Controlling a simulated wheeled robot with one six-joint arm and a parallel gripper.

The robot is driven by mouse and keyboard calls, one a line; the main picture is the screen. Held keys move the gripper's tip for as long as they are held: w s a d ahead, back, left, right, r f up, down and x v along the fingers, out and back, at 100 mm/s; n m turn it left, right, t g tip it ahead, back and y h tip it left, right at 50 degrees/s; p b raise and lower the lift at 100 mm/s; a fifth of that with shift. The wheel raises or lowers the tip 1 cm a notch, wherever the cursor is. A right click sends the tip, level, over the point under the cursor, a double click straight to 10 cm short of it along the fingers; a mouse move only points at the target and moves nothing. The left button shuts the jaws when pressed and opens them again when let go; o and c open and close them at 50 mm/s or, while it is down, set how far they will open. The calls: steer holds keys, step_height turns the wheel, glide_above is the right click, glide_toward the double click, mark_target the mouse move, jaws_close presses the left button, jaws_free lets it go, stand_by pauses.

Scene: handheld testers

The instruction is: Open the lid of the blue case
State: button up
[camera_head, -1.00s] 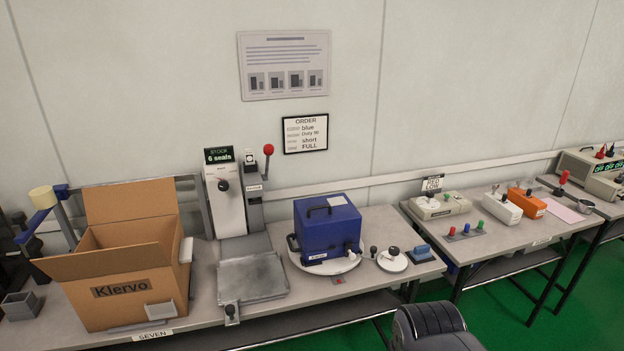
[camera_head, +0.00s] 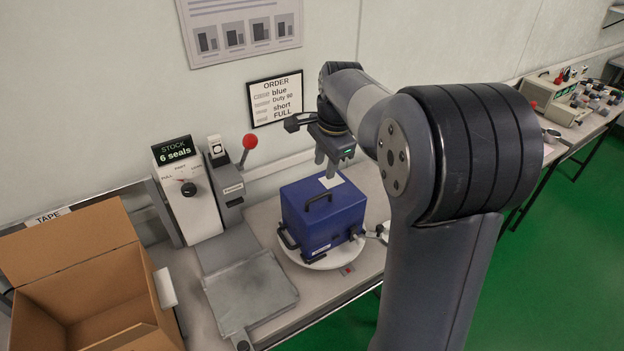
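The blue case (camera_head: 328,222) stands on a round white turntable (camera_head: 331,262) on the bench. Its lid is shut, with a black handle (camera_head: 318,201) and a white label (camera_head: 331,181) on top. Another black handle (camera_head: 287,237) is on its left side, and a small label is low on the front. My gripper (camera_head: 328,171) points down just above the back part of the lid. Its fingers show a gap between them, and nothing is visible in it. I cannot tell whether the fingertips touch the lid.
An open cardboard box (camera_head: 85,285) stands at the left. A grey metal plate (camera_head: 250,292) and a white machine with a red-knobbed lever (camera_head: 249,141) are left of the case. An order sign (camera_head: 276,98) hangs behind.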

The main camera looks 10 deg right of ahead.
mark_target(320, 195)
steer(key=f, duration=0.3)
steer(key=w+f, duration=0.1)
steer(key=f, duration=0.6)
steer(key=shift+w+a+p, duration=0.3)
steer(key=shift+p, duration=0.1)
steer(key=shift+c, duration=0.2)
jaws_close()
